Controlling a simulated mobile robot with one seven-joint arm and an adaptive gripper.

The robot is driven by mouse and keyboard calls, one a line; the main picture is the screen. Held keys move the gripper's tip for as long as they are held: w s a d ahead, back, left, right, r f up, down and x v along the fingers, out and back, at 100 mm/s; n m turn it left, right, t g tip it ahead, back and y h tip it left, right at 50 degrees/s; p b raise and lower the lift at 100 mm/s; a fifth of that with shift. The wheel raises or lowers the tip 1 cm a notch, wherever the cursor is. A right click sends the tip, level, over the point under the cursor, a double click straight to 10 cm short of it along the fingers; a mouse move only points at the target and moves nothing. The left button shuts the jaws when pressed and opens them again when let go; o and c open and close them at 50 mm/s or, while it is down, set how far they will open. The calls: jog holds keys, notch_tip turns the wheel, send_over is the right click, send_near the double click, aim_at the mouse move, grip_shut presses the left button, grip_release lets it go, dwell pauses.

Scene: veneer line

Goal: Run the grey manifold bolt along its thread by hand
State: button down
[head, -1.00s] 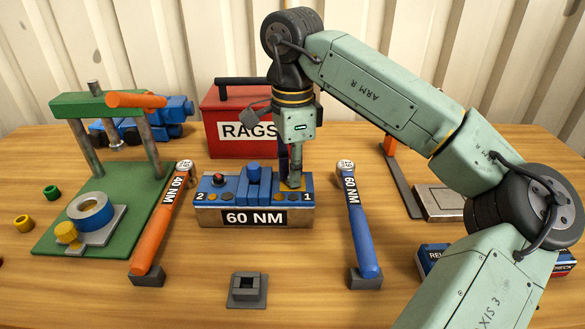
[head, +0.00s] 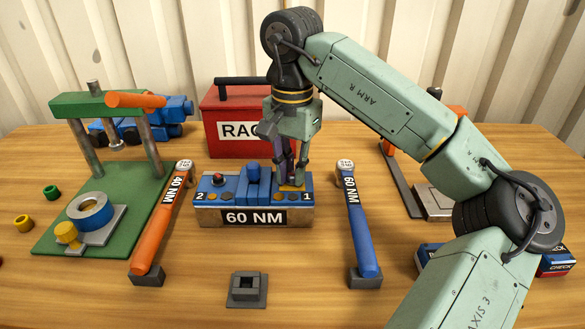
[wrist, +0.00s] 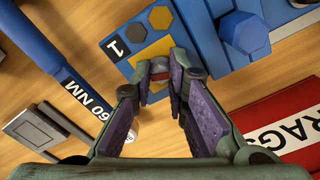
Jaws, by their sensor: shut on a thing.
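The blue manifold (head: 210,214) with a "60 NM" label sits mid-table, with a "2" at its left end and a "1" at its right. My gripper (head: 291,180) points down at the right rear of the manifold, by the yellow patch (head: 290,188) near the "1". In the wrist view my gripper (wrist: 160,77) is shut on a small grey bolt head (wrist: 159,67) with a reddish part, largely hidden between the fingertips. Its thread is hidden. A flat grey hexagon (wrist: 160,17) and a yellow hexagon (wrist: 138,60) lie beside it on the manifold top.
The orange 40 NM wrench (head: 160,228) stands left of the manifold and the blue 60 NM wrench (head: 360,225) right. The red rags box (head: 225,145) is close behind my gripper. A green press (head: 95,200) is at left. A grey socket block (head: 247,290) sits in front.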

aim_at(292, 177)
jog(key=shift+w, duration=0.1)
dwell(0.5)
jog(key=c, duration=1.6)
grip_release()
jog(key=shift+o, duration=0.2)
notch_tip(292, 177, up, 12)
